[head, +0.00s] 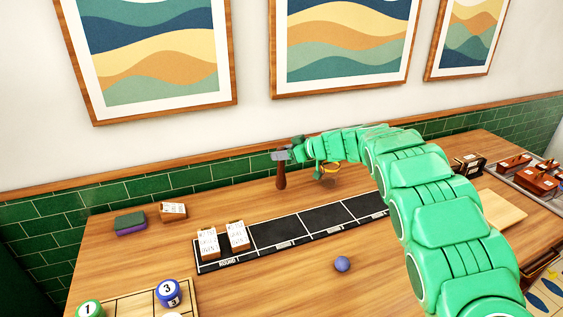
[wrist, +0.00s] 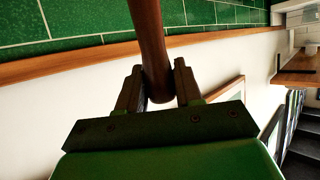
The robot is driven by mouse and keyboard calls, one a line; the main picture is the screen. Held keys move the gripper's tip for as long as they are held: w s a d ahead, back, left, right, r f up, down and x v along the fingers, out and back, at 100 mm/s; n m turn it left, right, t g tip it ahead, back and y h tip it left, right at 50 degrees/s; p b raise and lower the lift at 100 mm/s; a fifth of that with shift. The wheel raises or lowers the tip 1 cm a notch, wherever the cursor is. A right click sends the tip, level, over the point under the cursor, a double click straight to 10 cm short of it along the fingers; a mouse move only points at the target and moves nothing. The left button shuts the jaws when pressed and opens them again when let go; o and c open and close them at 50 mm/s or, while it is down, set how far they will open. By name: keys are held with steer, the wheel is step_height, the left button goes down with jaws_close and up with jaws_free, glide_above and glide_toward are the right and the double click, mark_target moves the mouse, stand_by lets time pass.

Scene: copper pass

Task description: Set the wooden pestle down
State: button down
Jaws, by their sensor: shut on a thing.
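The wooden pestle (head: 281,178) is dark brown and hangs roughly upright below my gripper (head: 284,155) near the back of the table. In the wrist view the pestle (wrist: 151,40) runs between the two fingers of my gripper (wrist: 158,88), which is shut on it. In the head view its lower end is close to the tabletop (head: 215,284). I cannot tell whether it touches the wood.
A black mat with marked squares (head: 275,233) lies in front, with two card holders on its left end. A purple ball (head: 342,264) lies nearer. A yellow-orange rimmed thing (head: 329,171) is partly hidden by my arm. Green and purple blocks (head: 130,223) sit left.

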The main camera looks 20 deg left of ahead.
mark_target(281, 162)
steer(key=shift+w+a+f, duration=0.1)
steer(key=shift+f, duration=1.6)
steer(key=c, duration=0.8)
jaws_free()
steer(key=shift+o, duration=0.2)
steer(key=shift+f, duration=0.1)
steer(key=shift+r, duration=0.25)
steer(key=v, duration=1.2)
